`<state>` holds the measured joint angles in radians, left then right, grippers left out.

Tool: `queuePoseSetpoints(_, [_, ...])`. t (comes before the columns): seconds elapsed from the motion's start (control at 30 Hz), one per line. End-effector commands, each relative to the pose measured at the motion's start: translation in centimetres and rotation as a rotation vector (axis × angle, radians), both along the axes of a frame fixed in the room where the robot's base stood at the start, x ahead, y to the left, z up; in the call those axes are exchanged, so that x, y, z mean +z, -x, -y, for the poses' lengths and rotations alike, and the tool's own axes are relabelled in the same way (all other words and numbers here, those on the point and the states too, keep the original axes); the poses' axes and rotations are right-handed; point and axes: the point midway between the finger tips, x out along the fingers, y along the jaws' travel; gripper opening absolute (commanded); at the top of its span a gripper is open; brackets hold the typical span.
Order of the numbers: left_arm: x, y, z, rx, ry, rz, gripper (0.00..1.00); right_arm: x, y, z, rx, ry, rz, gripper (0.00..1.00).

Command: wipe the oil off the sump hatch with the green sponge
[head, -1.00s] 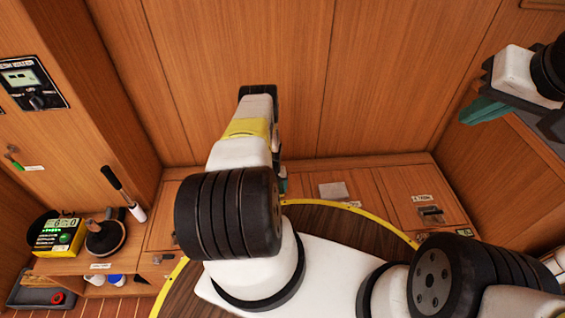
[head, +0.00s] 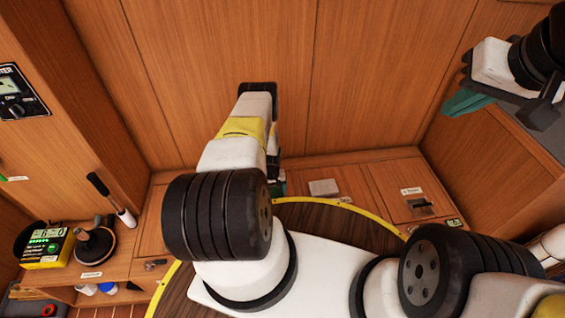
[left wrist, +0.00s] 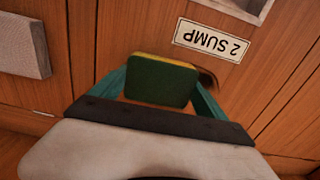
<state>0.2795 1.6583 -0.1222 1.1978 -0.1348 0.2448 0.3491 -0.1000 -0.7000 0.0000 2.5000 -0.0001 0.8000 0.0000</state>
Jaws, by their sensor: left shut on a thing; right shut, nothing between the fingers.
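The green sponge (left wrist: 160,82), with a yellow layer along its far edge, is held between the teal fingers of my left gripper (left wrist: 162,92) in the left wrist view. The sump hatch (left wrist: 135,28) is the wooden panel with the "2 SUMP" label, upside down in that view. A dark brown oil smear (left wrist: 208,78) shows at the sponge's right edge; the sponge may hide more. I cannot tell whether the sponge touches the hatch. In the head view my left arm hides most of this gripper (head: 277,188). My right gripper (head: 465,102) is shut and empty at the upper right.
A pale grey block (head: 323,187) lies on the wooden surface right of my left gripper. A latched hatch (head: 418,203) is further right. At the left are a yellow meter (head: 47,246), a black round-based tool (head: 95,245) and a black-handled brush (head: 112,198). A wooden wall stands behind.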

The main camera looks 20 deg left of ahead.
Motion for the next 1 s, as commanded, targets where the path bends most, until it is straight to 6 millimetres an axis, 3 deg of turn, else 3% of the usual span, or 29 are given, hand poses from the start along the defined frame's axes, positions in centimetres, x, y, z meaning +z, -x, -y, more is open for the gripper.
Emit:
queuePoseSetpoints(0.17, [0.0, 0.3, -0.3, 0.001, 0.000, -0.001, 0.53, 0.0, 0.0, 0.0, 0.000, 0.000, 0.000, 0.00])
queuePoseSetpoints(1.0, [-0.2, 3.0, -5.7, 0.002, -0.003, -0.005, 0.53, 0.0, 0.0, 0.0, 0.000, 0.000, 0.000, 0.00])
